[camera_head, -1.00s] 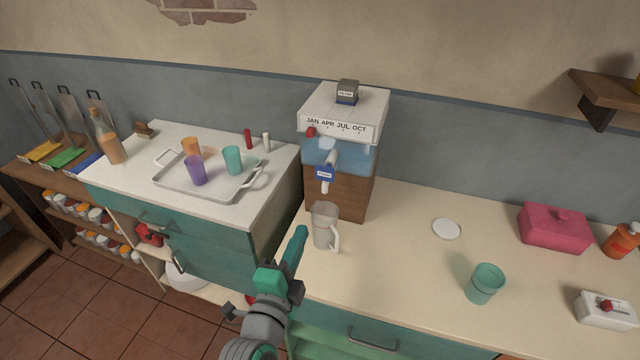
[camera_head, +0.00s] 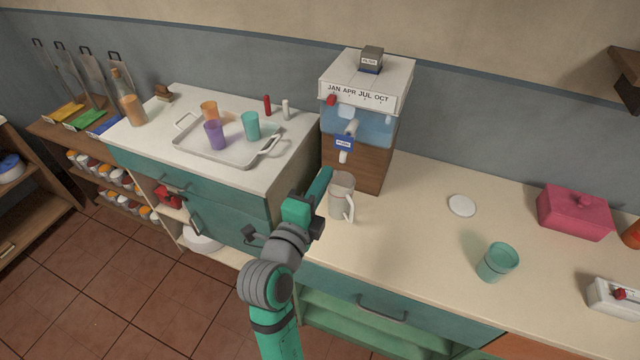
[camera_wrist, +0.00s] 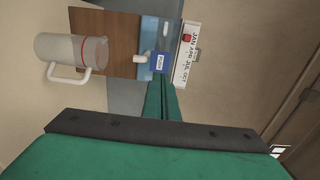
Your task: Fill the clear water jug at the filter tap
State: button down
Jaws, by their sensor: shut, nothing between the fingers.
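The clear water jug (camera_head: 341,197) stands upright on the counter below the filter tap, its handle toward the right. It also shows in the wrist view (camera_wrist: 72,50), turned sideways, with a red line around it. The filter dispenser (camera_head: 366,110) has a white top, a blue water tank and a wooden lower part. Its tap (camera_head: 345,148) carries a blue PUSH label, also seen in the wrist view (camera_wrist: 158,62). My gripper (camera_head: 322,178) is shut and empty, just left of the jug and lower than the tap. I cannot tell whether it touches the jug.
A tray (camera_head: 230,150) with several cups stands on the left counter. A teal cup (camera_head: 497,262), a white disc (camera_head: 461,205) and a pink box (camera_head: 574,212) sit on the right counter. The counter between jug and teal cup is clear.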

aim_at(344, 143)
jog(key=x, duration=0.9)
jog(key=shift+w, duration=0.15)
jog(key=shift+w+d, duration=0.1)
jog(key=shift+w, duration=0.05)
